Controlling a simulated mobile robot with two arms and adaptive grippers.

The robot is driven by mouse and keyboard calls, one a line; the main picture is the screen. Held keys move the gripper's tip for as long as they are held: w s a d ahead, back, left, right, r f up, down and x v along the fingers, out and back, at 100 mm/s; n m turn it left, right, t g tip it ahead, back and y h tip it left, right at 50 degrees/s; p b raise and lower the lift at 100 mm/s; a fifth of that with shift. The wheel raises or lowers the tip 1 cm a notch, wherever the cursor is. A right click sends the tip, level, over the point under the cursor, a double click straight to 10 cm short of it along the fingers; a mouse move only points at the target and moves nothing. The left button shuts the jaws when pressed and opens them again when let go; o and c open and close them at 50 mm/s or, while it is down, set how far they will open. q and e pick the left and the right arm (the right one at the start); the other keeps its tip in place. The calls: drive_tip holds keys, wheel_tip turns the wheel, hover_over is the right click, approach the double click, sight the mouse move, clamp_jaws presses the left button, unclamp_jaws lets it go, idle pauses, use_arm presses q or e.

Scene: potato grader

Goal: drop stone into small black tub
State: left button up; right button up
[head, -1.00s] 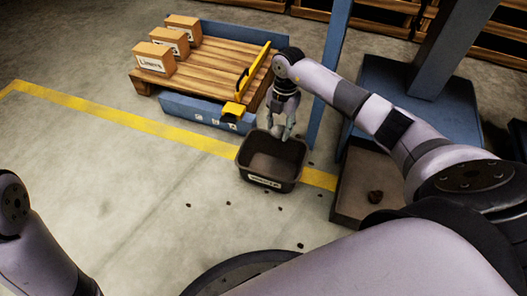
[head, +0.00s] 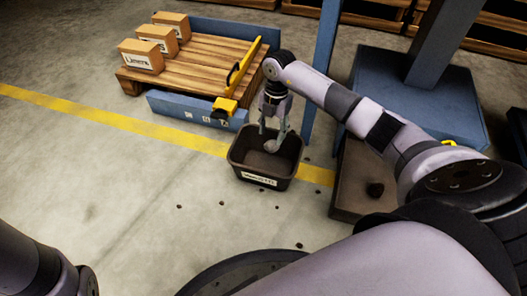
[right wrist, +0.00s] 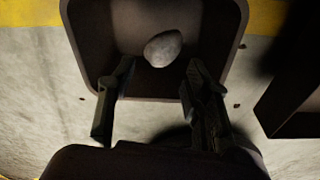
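The small black tub (head: 240,168) stands on the floor in the middle of the head view, with a white label on its front. My right gripper (head: 273,135) points down over its open top. In the right wrist view the two fingers (right wrist: 160,65) are spread apart. A pale grey rounded stone (right wrist: 163,48) shows beyond and between the fingertips, clear of both, against the tub's inside. It also shows in the head view (head: 271,146), just below the fingers; I cannot tell if it rests on the tub's bottom. My left gripper is out of view.
A blue post (head: 321,60) rises behind. A wooden pallet (head: 200,65) with boxes stands back left. Small dark bits dot the floor; the left floor is mostly clear.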

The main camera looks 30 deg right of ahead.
drive_tip(key=o, duration=0.3)
wheel_tip(320, 180, up, 12)
drive_tip(key=d, duration=0.1)
drive_tip(key=shift+w+d, duration=0.15)
drive_tip(key=shift+w, duration=0.25)
idle(0.4)
